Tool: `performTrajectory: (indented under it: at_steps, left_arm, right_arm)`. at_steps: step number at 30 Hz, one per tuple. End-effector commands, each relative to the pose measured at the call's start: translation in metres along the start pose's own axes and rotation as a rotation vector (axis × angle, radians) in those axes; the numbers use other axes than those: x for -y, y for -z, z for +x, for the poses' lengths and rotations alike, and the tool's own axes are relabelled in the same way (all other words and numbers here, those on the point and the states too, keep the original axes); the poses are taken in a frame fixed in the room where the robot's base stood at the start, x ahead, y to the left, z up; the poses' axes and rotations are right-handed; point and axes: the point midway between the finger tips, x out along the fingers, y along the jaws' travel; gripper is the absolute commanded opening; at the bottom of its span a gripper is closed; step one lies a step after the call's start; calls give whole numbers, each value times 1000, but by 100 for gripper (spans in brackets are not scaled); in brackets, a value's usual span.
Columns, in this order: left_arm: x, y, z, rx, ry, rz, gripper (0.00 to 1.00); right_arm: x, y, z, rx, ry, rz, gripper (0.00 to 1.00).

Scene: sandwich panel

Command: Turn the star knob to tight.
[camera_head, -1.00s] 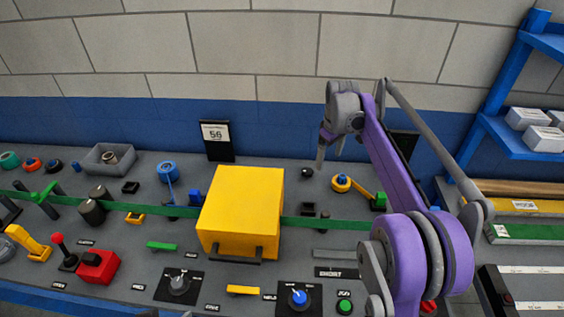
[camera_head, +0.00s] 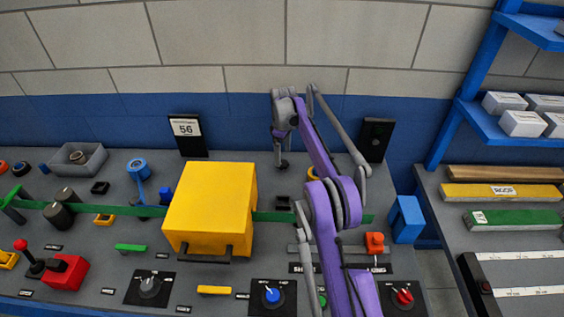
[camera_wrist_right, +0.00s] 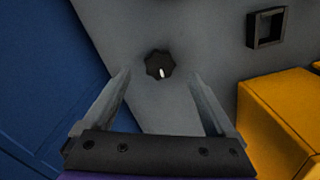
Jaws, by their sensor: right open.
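The star knob (camera_wrist_right: 158,64) is dark and lobed, with a short white mark on its lower edge, on the grey panel in the right wrist view. My right gripper (camera_wrist_right: 160,85) is open, and the knob appears ahead of it, between its finger lines and apart from both. In the head view my right gripper (camera_head: 281,164) hangs over the back of the panel, right of the yellow box. The knob is not clearly distinguishable there, beside the gripper. No scale or label by the knob is legible. My left gripper is not in view.
The big yellow box (camera_head: 210,205) stands close left of my right gripper; it also shows in the right wrist view (camera_wrist_right: 285,110). A dark square frame (camera_wrist_right: 267,27) lies beyond the knob. A blue wall (camera_head: 230,120) runs behind the panel.

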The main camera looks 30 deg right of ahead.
Motion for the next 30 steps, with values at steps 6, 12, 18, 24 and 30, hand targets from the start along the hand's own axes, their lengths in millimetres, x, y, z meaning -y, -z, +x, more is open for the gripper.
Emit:
performTrajectory:
  at_steps: [6,12,18,24,30]
  left_arm:
    - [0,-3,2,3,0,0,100]
    - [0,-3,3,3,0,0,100]
    - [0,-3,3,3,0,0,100]
    - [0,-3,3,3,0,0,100]
    - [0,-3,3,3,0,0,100]
  right_arm:
    - [0,0,30,-1,0,0,91]
    - [0,0,38,-1,0,0,91]
    - [0,0,38,-1,0,0,91]
    - [0,0,38,-1,0,0,57]
    - [0,0,38,-1,0,0,21]
